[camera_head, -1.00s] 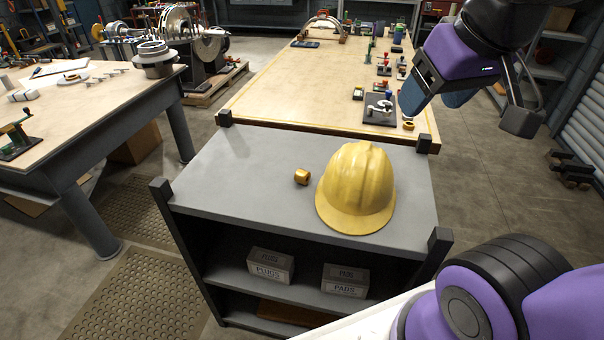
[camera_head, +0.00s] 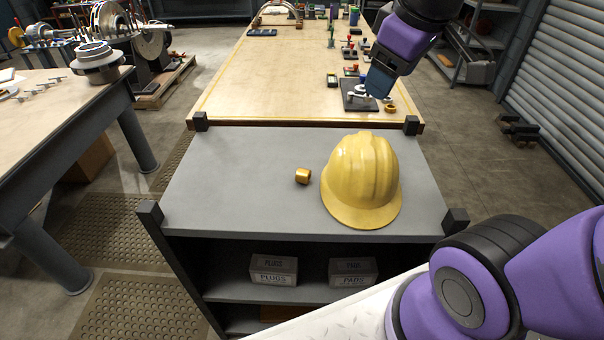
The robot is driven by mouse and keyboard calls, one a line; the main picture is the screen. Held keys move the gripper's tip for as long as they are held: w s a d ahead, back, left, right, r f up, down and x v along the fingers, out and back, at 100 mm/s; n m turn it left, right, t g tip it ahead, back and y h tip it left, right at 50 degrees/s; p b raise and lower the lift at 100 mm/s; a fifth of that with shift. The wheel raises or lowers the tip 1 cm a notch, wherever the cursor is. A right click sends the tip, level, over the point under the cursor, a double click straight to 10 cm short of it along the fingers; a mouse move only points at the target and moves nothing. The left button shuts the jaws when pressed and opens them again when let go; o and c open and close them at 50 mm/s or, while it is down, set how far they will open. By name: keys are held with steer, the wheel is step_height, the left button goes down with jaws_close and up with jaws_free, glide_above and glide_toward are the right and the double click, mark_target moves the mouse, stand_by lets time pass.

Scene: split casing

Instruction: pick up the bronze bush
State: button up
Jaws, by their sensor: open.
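The bronze bush (camera_head: 303,176) is a small, short cylinder lying on the bare grey top of the shelf unit (camera_head: 235,190), left of a yellow hard hat and apart from it. My gripper (camera_head: 380,84) is open, high at the upper right, with its blue fingers pointing down. In the picture it overlaps the near right part of the wooden bench, up and to the right of the bush. It is well apart from the bush, and I see nothing held in it.
The yellow hard hat (camera_head: 361,182) stands close to the bush. Dark corner posts (camera_head: 150,213) rise from the shelf unit. A small gold ring (camera_head: 390,107) lies on the wooden bench (camera_head: 265,95) beside a dark plate (camera_head: 357,94). The grey top left of the bush is clear.

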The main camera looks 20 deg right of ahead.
steer(key=w+a+f+n+g, duration=0.1)
steer(key=w+f+n, duration=0.45)
steer(key=w, duration=0.25)
steer(key=n+g, duration=0.3)
steer(key=n, duration=1.4)
glide_above(303, 170)
step_height(303, 170, down, 19)
steer(key=shift+m, duration=0.25)
steer(key=shift+f, duration=5.35)
jaws_close()
steer(key=shift+r, duration=0.15)
